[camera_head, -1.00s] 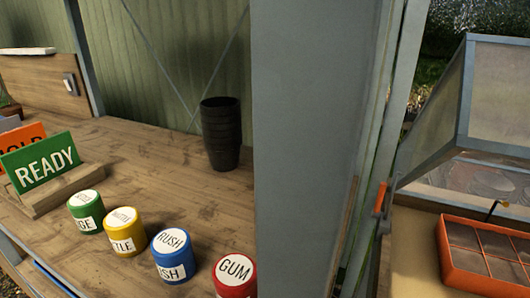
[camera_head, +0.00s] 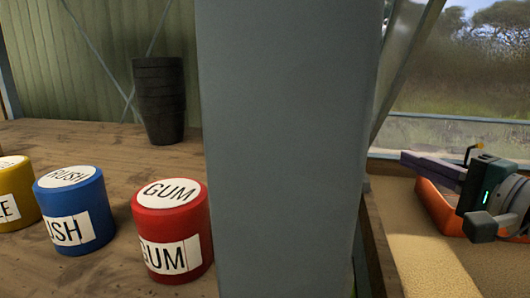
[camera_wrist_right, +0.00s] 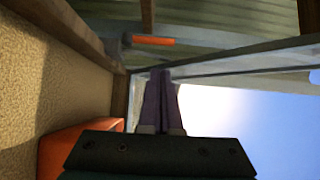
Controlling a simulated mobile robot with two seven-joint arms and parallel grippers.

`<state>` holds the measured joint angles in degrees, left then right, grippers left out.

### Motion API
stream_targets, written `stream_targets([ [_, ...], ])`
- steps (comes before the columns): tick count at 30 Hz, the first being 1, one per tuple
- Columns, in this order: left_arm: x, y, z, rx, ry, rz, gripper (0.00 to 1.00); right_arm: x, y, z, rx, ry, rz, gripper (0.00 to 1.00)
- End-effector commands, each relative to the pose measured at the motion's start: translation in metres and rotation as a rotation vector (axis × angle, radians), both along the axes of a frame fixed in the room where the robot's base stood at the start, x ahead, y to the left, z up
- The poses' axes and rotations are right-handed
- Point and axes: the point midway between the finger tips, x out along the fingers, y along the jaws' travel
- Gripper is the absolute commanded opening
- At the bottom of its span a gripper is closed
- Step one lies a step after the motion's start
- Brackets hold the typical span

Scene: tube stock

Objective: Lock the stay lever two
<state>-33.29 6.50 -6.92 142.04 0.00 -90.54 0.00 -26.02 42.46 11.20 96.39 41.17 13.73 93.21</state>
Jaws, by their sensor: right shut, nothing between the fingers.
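A lever with an orange handle (camera_wrist_right: 154,40) and a grey pivot shows in the right wrist view, near the wooden frame at the top. It lies level across the picture and stands apart from the fingertips. I cannot tell whether it is locked. It does not show in the head view now. My right gripper (camera_head: 404,156) reaches in from the right edge, above the orange tray. Its purple fingers (camera_wrist_right: 159,73) are closed together and hold nothing. My left gripper is not in view.
A wide grey post (camera_head: 285,140) stands left of the gripper. Red (camera_head: 172,230), blue (camera_head: 72,210) and yellow (camera_head: 14,195) labelled tins and black stacked pots (camera_head: 160,100) stand on the wooden bench. The orange tray (camera_head: 432,207) lies partly under my arm; sandy surface (camera_head: 425,262) is bare in front.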

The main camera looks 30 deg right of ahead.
Motion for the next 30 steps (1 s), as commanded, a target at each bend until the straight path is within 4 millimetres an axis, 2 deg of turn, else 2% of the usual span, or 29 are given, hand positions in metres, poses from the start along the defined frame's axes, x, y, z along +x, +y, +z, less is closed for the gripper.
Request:
stream_targets([
  [8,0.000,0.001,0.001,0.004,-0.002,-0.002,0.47,0.000,0.000,0.001,0.001,-0.001,0.000,0.00],
  [13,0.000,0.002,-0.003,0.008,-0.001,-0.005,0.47,0.009,0.000,0.000,0.000,-0.003,0.000,0.00],
  [24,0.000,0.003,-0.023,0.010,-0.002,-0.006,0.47,0.066,-0.003,-0.001,-0.001,-0.004,0.000,0.00],
  [30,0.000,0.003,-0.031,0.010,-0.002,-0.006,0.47,0.089,-0.004,-0.001,-0.001,-0.002,0.001,0.00],
])
